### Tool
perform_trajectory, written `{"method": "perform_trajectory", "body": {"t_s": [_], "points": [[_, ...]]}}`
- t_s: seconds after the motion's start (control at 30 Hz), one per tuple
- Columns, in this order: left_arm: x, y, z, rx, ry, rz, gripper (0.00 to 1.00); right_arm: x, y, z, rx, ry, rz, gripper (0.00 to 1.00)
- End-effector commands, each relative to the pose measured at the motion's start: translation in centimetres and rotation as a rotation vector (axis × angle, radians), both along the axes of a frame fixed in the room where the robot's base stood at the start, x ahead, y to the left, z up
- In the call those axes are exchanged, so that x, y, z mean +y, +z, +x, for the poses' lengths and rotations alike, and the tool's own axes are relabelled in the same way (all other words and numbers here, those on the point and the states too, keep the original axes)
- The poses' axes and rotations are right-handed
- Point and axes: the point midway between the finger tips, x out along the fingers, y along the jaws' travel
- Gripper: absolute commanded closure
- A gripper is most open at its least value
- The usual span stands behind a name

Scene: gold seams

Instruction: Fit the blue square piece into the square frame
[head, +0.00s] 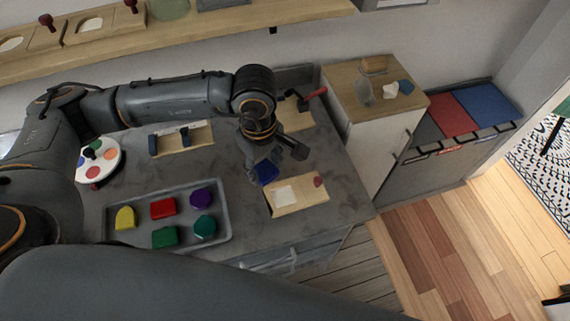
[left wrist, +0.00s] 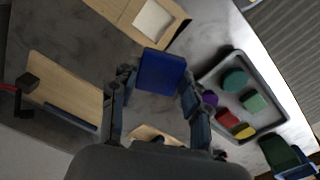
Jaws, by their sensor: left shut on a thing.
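The blue square piece (left wrist: 161,70) is between the fingertips of my left gripper (left wrist: 156,86), which is shut on it. In the head view the blue piece (head: 267,172) hangs below my left gripper (head: 276,160), just behind the left part of the square frame. The square frame (head: 312,192) is a light wooden board with a pale square opening and a red knob at its right end.
A grey tray (head: 226,231) holds several coloured pieces left of the frame. A white round palette (head: 116,172) stands farther left. Wooden boards (head: 196,137) lie behind on the grey counter, one near a red-handled tool (head: 313,97).

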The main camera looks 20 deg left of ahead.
Motion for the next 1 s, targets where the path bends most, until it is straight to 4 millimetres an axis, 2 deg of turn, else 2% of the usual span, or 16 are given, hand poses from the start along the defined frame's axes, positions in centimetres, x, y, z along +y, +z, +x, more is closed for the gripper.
{"method": "perform_trajectory", "body": {"t_s": [0.03, 0.2, 0.33, 0.5, 0.67, 1.0], "points": [[-0.6, 0.5, 0.0, 0.007, 0.12, -0.002, 0.88, 0.7, 1.5, -1.2, 0.017, 0.0, 0.008, 0.52], [-2.2, -0.5, 0.3, 0.011, 0.568, -0.003, 0.88, 1.6, 3.8, -3.3, 0.049, 0.004, 0.017, 0.52], [-3.1, -1.3, 0.2, 0.011, 0.856, 0.0, 0.88, 1.0, 5.2, -2.9, 0.043, 0.005, 0.01, 0.52], [-3.9, -2.1, 0.0, 0.011, 1.1, 0.0, 0.88, 0.0, 6.3, -0.8, 0.012, 0.002, 0.0, 0.52], [-4.2, -2.6, 0.0, 0.01, 1.188, 0.001, 0.88, -0.2, 6.4, -0.3, 0.003, 0.0, -0.003, 0.52], [-4.1, -4.6, 0.0, 0.009, 1.193, 0.001, 0.88, -0.2, 5.1, -1.4, 0.021, 0.0, -0.002, 0.52]]}}
